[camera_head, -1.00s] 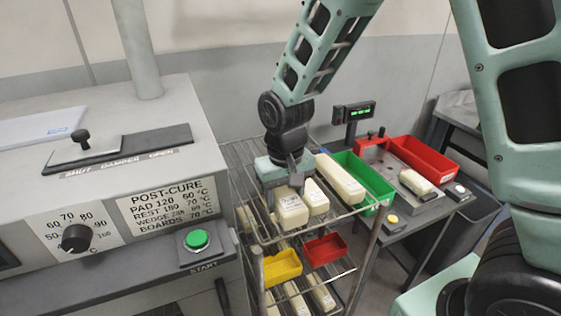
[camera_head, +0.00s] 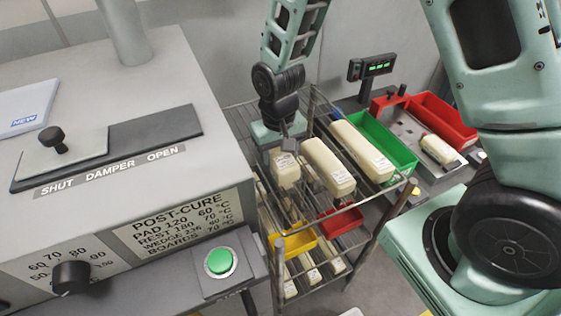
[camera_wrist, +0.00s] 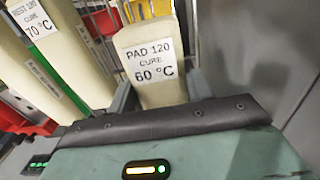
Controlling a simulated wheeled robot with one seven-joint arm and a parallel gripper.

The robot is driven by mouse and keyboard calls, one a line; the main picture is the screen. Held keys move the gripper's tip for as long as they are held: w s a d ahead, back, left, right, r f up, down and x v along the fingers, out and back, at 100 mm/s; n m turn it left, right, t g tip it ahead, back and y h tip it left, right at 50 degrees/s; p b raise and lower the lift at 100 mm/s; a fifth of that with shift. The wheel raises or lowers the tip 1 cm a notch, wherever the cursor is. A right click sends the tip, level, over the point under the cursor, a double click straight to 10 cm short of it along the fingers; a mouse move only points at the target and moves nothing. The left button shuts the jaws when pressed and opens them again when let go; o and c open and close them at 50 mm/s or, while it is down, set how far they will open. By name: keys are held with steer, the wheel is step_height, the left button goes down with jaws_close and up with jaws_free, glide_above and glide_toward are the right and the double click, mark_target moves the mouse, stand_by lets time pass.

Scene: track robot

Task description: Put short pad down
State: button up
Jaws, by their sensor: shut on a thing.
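The short pad (camera_head: 284,171) is a cream block in my gripper (camera_head: 283,152) at the left part of the wire rack's (camera_head: 262,118) top level. In the wrist view, the short pad (camera_wrist: 149,60) stands between my fingers with a label reading PAD 120, CURE 60 °C. My gripper (camera_wrist: 158,95) is shut on it. I cannot tell whether the pad's underside touches the rack wires. A longer cream block (camera_head: 327,166) lies just to its right, apart from it. Its label reads REST 180, 70 °C in the wrist view (camera_wrist: 40,55).
Another cream block (camera_head: 362,151) and a green bin (camera_head: 385,145) are further right. Yellow (camera_head: 297,244) and red (camera_head: 341,220) bins sit lower. The grey oven (camera_head: 110,120), with a green START button (camera_head: 221,261), stands left. A scale bench with a red bin (camera_head: 445,118) is beyond.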

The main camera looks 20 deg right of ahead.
mark_target(279, 152)
steer(key=shift+f+p, duration=0.65)
steer(key=shift+f, duration=1.55)
steer(key=shift+f, duration=0.2)
steer(key=o, duration=1)
steer(key=shift+r, duration=0.1)
steer(key=shift+c, duration=0.2)
step_height(279, 152, up, 12)
steer(key=b, duration=0.3)
steer(key=shift+r+b, duration=0.15)
steer(key=shift+b, duration=0.25)
